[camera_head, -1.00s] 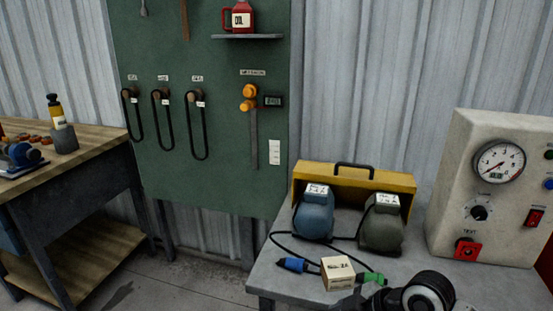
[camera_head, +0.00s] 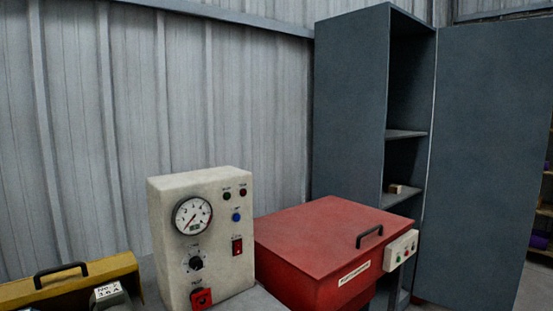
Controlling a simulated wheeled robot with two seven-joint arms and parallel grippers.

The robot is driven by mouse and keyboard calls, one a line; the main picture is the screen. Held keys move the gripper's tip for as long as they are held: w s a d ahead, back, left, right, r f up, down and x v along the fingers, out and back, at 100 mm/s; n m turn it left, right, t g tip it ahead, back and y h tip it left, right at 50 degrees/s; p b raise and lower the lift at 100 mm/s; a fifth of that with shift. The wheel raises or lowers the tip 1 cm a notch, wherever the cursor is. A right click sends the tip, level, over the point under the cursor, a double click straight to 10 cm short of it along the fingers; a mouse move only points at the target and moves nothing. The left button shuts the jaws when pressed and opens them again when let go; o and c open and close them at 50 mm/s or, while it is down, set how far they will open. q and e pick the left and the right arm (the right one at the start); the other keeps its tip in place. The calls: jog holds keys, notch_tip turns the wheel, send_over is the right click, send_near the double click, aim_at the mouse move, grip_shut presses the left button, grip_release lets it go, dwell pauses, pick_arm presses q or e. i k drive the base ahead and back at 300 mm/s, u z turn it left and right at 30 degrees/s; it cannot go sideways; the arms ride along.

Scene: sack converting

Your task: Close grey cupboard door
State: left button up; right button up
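The grey cupboard (camera_head: 350,105) stands against the corrugated wall at the right. Its door (camera_head: 482,165) is a tall blue-grey panel, swung wide open to the right of the cupboard. The opening shows shelves inside, with a small pale block (camera_head: 397,189) on one of them. The lower part of the cupboard is partly hidden behind a red box. No handle can be made out on the door. Neither of my grippers is in view.
A red lidded box (camera_head: 325,245) with a black handle stands in front of the cupboard. A cream gauge panel (camera_head: 205,240) and a yellow toolbox (camera_head: 80,283) are on the grey bench at left. Shelving (camera_head: 542,220) with purple items stands at the far right edge.

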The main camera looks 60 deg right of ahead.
aim_at(493, 103)
jog(key=z, duration=3.75)
jog(key=i, duration=7.35)
jog(key=u, duration=4.05)
jog(key=i, duration=0.55)
jog(key=u, duration=0.15)
